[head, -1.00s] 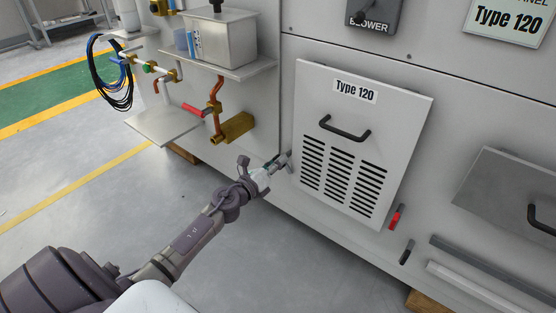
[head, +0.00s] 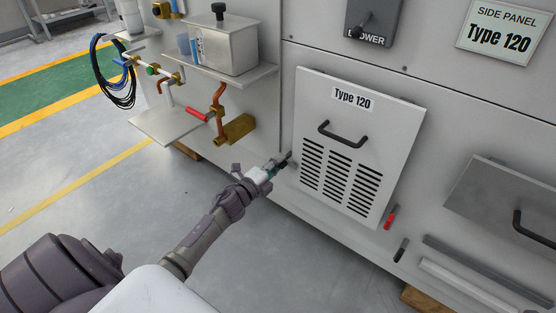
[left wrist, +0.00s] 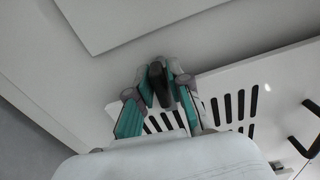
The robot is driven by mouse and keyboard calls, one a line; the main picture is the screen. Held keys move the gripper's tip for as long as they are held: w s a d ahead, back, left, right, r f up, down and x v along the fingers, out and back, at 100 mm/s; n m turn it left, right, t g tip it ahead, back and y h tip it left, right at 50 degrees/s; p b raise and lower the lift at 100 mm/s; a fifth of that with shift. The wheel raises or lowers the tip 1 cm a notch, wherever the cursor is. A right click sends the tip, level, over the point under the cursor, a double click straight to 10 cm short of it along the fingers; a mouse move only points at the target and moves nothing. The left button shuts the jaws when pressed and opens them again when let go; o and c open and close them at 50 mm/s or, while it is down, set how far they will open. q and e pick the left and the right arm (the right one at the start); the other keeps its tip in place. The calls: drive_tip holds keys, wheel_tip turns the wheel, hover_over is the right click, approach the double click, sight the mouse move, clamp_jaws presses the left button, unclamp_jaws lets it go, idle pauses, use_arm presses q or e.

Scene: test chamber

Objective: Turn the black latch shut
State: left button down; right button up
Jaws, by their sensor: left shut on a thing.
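The black latch (left wrist: 157,82) is a dark stubby handle between my left gripper's fingers in the left wrist view. It sits by the edge of the white vented panel marked Type 120 (head: 318,86). My left gripper (head: 283,163) is at the panel's left edge in the head view, and its fingers hide most of the latch there. In the left wrist view my left gripper (left wrist: 159,85) is closed on the latch from both sides. The panel looks flush with the cabinet. My right gripper is not in view.
A red latch (head: 389,217) and another dark handle (head: 401,249) are on the cabinet, right of and below the panel. A shelf with a metal box (head: 229,50), and pipework with a brass block (head: 235,130), are above left. The floor left of my arm is clear.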

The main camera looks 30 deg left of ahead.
use_arm(q)
drive_tip(key=shift+n, duration=0.6)
drive_tip(key=c, duration=1.2)
unclamp_jaws()
drive_tip(key=s+a, duration=0.1)
drive_tip(key=s, duration=1.1)
